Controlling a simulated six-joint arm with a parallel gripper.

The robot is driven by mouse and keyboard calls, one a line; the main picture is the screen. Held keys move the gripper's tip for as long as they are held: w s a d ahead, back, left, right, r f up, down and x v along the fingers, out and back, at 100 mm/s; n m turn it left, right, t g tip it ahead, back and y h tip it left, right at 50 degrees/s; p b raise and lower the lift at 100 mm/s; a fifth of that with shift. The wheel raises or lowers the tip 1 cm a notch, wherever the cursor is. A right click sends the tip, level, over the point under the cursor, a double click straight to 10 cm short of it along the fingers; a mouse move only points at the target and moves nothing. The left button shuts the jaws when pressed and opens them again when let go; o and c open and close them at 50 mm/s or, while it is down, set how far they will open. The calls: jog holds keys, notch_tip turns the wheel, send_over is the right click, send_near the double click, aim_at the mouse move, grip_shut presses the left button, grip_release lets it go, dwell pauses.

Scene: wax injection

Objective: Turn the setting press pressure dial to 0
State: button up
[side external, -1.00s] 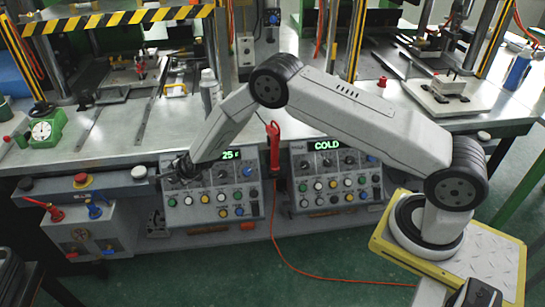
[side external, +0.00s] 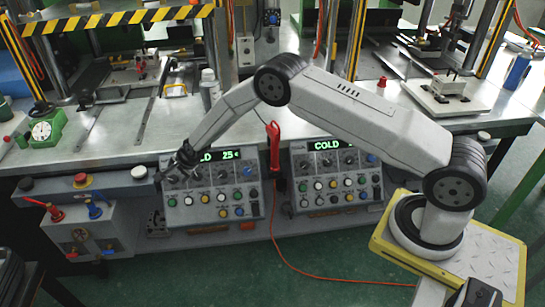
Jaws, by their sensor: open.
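The left control panel (side external: 214,198) stands at the front of the bench, with a lit green display (side external: 222,155) reading "LD 25" and its left part covered by my gripper. The labels are too small to read, so I cannot tell which is the pressure dial. My gripper (side external: 181,159) is open at the panel's upper left corner, near the leftmost dial. Its fingertips are small and dark, and I cannot tell whether they touch anything.
A second panel (side external: 335,188) with a "COLD" display stands to the right, with a red-handled tool (side external: 274,150) hanging between them. A grey bottle (side external: 209,88) stands behind on the bench.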

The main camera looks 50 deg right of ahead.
aim_at(173, 179)
jog(key=shift+x, duration=3.3)
grip_shut()
